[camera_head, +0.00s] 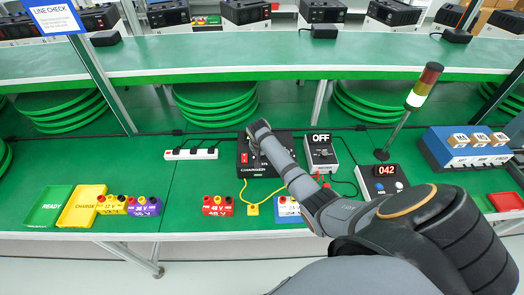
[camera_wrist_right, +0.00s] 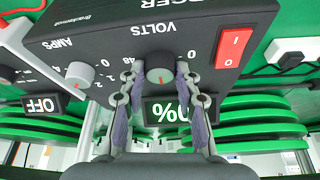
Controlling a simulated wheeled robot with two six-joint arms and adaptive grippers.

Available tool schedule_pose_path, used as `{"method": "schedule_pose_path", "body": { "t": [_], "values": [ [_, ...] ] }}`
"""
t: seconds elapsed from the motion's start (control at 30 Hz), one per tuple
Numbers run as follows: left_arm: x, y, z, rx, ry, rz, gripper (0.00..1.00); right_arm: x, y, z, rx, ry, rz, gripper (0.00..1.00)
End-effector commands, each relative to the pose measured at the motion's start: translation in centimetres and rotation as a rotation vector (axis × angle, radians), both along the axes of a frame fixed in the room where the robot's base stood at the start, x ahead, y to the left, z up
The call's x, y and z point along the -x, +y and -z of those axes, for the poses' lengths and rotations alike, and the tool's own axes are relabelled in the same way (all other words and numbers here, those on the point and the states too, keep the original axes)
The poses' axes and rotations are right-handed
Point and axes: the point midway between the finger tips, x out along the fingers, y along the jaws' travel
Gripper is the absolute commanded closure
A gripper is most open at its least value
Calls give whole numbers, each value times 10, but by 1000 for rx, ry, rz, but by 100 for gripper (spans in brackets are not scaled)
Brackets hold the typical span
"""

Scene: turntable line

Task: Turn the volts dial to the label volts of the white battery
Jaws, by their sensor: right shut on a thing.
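The black charger (camera_head: 258,171) stands on the green bench, partly hidden behind my right arm. My left gripper is not in view.
The charger also has an amps dial (camera_wrist_right: 80,72) and a red switch (camera_wrist_right: 232,48). A device reading OFF (camera_head: 321,154) stands right of it. Red (camera_head: 217,207), purple (camera_head: 146,206) and yellow batteries (camera_head: 111,205) stand left. Yellow (camera_head: 76,216) and green trays (camera_head: 47,212) lie farther left.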

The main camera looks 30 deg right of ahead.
Motion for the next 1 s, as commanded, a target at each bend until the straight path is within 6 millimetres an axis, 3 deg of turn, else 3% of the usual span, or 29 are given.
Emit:
{"method": "schedule_pose_path", "body": {
  "t": [0.43,0.47,0.6,1.0],
  "values": [
    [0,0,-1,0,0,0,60,-1,0,-1,1,-2,10,99],
    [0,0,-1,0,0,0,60,-1,0,-1,1,-2,10,66],
    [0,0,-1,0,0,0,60,-1,0,-1,1,-2,9,47],
    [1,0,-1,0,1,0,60,1,2,-7,1,-3,9,45]
  ]
}}
